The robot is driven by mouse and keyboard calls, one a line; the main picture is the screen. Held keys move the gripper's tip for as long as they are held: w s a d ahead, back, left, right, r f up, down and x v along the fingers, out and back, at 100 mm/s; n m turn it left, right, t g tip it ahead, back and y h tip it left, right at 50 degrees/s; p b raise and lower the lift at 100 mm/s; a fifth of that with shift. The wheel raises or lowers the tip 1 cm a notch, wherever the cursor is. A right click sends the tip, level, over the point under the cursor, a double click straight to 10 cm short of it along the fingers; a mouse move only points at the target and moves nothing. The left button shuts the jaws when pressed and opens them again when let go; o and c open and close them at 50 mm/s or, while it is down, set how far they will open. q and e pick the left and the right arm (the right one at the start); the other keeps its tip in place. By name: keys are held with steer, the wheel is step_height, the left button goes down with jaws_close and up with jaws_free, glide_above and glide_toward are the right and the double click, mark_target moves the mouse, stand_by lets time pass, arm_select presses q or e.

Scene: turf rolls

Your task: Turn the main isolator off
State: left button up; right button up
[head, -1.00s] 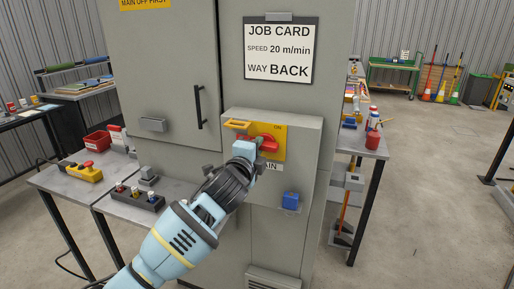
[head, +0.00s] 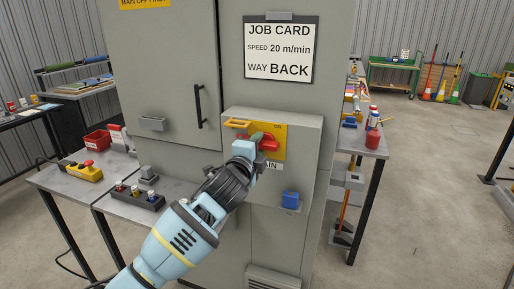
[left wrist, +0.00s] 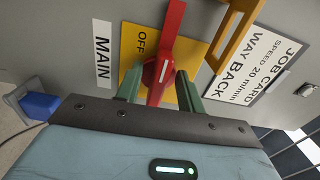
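The main isolator has a red rotary handle (left wrist: 165,62) on a yellow plate (head: 274,152), on the front of a grey box on the cabinet. The handle lies roughly level across the plate. ON is printed at the plate's upper right in the head view; OFF (left wrist: 146,42) shows beside the handle in the left wrist view. A MAIN label (left wrist: 103,62) sits below the plate. My left gripper (left wrist: 160,82) has its green fingers on either side of the handle, with narrow gaps, apparently not clamped. It partly hides the handle in the head view. My right gripper is not in view.
A yellow hasp-like bracket (head: 238,124) sits at the plate's upper left. A blue padlock-like item (head: 290,200) is below right. The job card (head: 279,49) hangs above. A bench with a control box (head: 135,197) stands left; open floor lies right.

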arm_select(q)
steer(key=v, duration=0.8)
stand_by(0.4)
steer(key=s+a+f+n+g, duration=0.15)
steer(key=s+f+n, duration=0.25)
steer(key=f, duration=0.6)
steer(key=s+a+f+n+g+y, duration=0.1)
steer(key=s+a+f+n, duration=0.3)
steer(key=f, duration=0.5)
steer(key=s+a+f+n+g, duration=0.1)
steer(key=s+f+n+g, duration=0.3)
steer(key=f, duration=0.6)
steer(key=s+a+f+n+y, duration=0.1)
steer(key=s+a+f+n, duration=0.1)
steer(key=s+f, duration=0.3)
steer(key=s+a+f+n+y, duration=0.1)
steer(key=s+a+f, duration=0.4)
steer(key=s, duration=0.7)
steer(key=s+a+f+n+g, duration=0.1)
steer(key=s+a+f+n, duration=0.2)
steer(key=s, duration=0.5)
steer(key=shift+s+a+f+n+y, duration=0.2)
steer(key=shift+f+n+y, duration=0.3)
steer(key=shift+f, duration=0.4)
